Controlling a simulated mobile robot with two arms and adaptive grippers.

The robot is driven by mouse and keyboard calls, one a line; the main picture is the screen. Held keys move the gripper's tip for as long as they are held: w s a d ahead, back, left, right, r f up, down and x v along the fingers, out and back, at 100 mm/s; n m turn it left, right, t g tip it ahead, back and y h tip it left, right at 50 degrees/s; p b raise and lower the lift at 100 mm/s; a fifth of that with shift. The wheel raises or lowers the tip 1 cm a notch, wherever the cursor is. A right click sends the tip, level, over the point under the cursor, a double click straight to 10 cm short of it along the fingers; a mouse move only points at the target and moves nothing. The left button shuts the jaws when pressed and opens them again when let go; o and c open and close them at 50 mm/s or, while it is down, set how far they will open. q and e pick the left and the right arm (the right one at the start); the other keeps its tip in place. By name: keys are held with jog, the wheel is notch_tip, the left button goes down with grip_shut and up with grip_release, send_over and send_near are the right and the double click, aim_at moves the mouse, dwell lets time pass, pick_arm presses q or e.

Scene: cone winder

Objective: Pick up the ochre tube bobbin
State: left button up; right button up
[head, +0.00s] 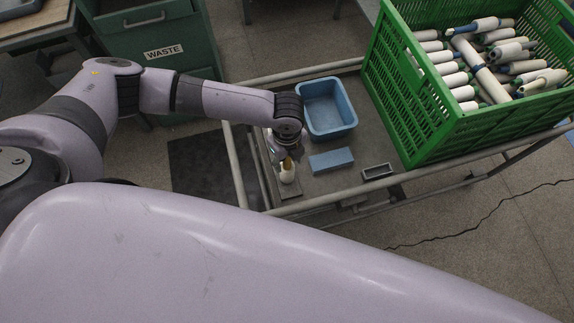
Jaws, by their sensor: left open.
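The ochre tube bobbin (287,174) stands upright near the front left of the grey cart top, white below with a bit of ochre tube showing above. My left gripper (286,157) comes down over its top and is open. The fingers are small and dark in this view, and they partly hide the upper tube. I cannot tell whether they touch it. My right gripper is out of view.
A blue tray (351,111) stands behind the bobbin, with a blue block (331,160) and a small grey holder (377,171) to its right. A green crate (421,120) full of bobbins stands at the right. A green waste cabinet (165,38) is at back left.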

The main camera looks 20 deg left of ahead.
pick_arm(q)
grip_shut()
dwell(0.4)
